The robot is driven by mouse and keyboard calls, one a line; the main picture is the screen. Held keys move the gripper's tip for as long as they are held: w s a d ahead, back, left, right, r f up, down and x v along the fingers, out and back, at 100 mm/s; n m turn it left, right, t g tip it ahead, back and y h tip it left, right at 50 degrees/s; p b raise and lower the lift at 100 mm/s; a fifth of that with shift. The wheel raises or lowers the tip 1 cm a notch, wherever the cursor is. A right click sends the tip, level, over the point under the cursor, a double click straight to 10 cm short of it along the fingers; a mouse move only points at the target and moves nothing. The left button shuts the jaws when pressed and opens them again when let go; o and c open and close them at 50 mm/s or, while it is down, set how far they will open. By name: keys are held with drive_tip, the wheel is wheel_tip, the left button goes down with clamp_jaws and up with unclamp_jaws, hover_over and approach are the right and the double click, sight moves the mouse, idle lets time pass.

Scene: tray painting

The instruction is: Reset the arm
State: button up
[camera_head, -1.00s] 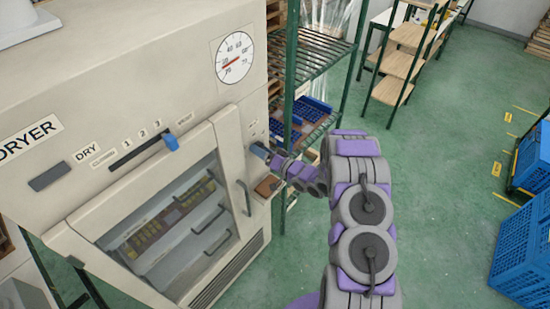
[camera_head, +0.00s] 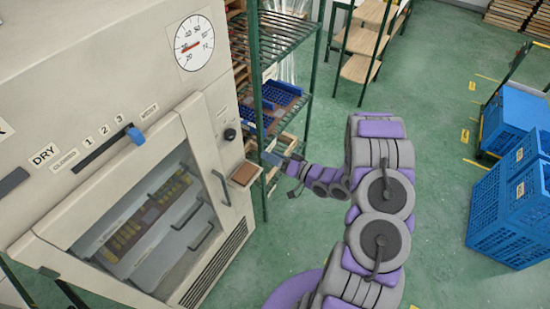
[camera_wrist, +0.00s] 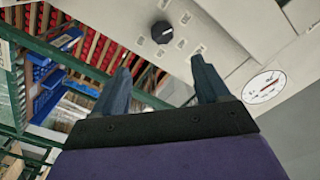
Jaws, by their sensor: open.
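My gripper (camera_wrist: 162,85) shows in the wrist view with its two dark fingers apart and nothing between them. In the head view my gripper (camera_head: 280,162) is small and stands in front of the green shelf, right of the dryer. The dryer (camera_head: 100,75) is a beige machine with a glass door that is closed. Its black knob (camera_head: 230,134) sits on the right panel, clear of my gripper. The knob also shows in the wrist view (camera_wrist: 161,32), beyond the fingers.
A green shelf (camera_head: 314,75) with blue trays stands behind my gripper. Blue crates (camera_head: 515,200) stand on the right. A blue slider handle (camera_head: 136,135) and a round gauge (camera_head: 194,43) are on the dryer's front.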

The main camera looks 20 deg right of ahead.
drive_tip(key=shift+s+d, duration=0.2)
drive_tip(key=shift+s, duration=0.05)
idle(0.4)
drive_tip(key=w+d+n+g+h+b, duration=0.2)
drive_tip(key=w+d+g+h+b, duration=0.2)
drive_tip(key=d+h, duration=0.35)
drive_tip(key=s+d+r+m+g+h+b, duration=0.15)
drive_tip(key=s+r+g+h+b, duration=0.25)
drive_tip(key=s+r+h, duration=0.4)
drive_tip(key=s+a+g+y+b, duration=0.1)
drive_tip(key=s+a+g, duration=0.1)
drive_tip(key=s+a, duration=0.4)
drive_tip(key=s+a+n+g+y+b, duration=0.1)
drive_tip(key=s+a, duration=0.5)
drive_tip(key=s, duration=1.1)
drive_tip(key=s+a+r+g+y+b, duration=0.1)
drive_tip(key=s+a+g+y+b, duration=0.2)
drive_tip(key=s, duration=0.8)
drive_tip(key=a+g, duration=0.2)
drive_tip(key=a, duration=0.2)
drive_tip(key=shift+s, duration=0.4)
